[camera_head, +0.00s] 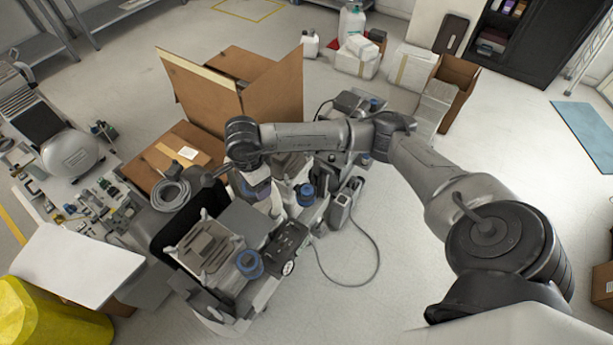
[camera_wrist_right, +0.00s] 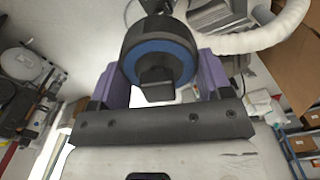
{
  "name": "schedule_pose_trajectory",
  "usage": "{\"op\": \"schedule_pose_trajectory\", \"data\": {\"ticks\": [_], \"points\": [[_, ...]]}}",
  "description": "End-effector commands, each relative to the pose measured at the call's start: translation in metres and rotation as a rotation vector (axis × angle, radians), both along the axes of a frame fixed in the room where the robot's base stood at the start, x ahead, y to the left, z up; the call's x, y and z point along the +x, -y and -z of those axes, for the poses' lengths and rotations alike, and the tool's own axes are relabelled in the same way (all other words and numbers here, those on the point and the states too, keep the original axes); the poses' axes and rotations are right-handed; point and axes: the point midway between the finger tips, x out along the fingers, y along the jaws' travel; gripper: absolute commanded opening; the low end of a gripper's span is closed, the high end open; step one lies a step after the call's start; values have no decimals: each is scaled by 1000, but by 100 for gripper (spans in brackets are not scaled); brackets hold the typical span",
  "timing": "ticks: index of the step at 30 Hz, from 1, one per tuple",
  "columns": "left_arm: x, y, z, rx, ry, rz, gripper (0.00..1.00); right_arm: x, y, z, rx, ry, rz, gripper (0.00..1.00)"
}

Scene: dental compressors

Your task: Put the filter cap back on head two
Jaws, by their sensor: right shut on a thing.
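My right gripper (camera_head: 253,190) is over the middle of the compressor (camera_head: 235,245) in the head view, with its fingers pointing down. In the right wrist view my right gripper (camera_wrist_right: 160,80) has its purple fingers shut on the sides of the filter cap (camera_wrist_right: 160,52), a round black part with a blue ring. The cap is hidden by the arm in the head view. Blue round filter parts show on the compressor, one at the near end (camera_head: 249,263) and one to the right of the gripper (camera_head: 306,194). I cannot tell which head is head two. My left gripper is out of view.
An open cardboard box (camera_head: 270,95) stands behind the compressor. A coiled grey hose (camera_head: 171,194) lies to its left, near a bench of small parts (camera_head: 95,215). A black cable (camera_head: 375,265) loops on the floor at right, where the floor is mostly clear.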

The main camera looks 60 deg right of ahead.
Motion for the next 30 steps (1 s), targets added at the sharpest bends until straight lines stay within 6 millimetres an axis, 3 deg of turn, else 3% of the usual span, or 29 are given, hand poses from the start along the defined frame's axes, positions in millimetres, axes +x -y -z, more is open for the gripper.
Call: {"op": "schedule_pose_trajectory", "data": {"ticks": [1, 6, 15, 21, 30], "points": [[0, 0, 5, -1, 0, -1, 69, -5, 14, 17, -4, -6, 149, 49], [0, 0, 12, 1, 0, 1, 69, -20, 57, 57, -6, -3, 665, 49], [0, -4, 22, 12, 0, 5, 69, -48, 122, 105, -5, 2, 1409, 49], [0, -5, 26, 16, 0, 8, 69, -60, 147, 119, -3, 2, 1684, 49], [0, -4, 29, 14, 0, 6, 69, -64, 157, 126, 0, 3, 1799, 49]]}}
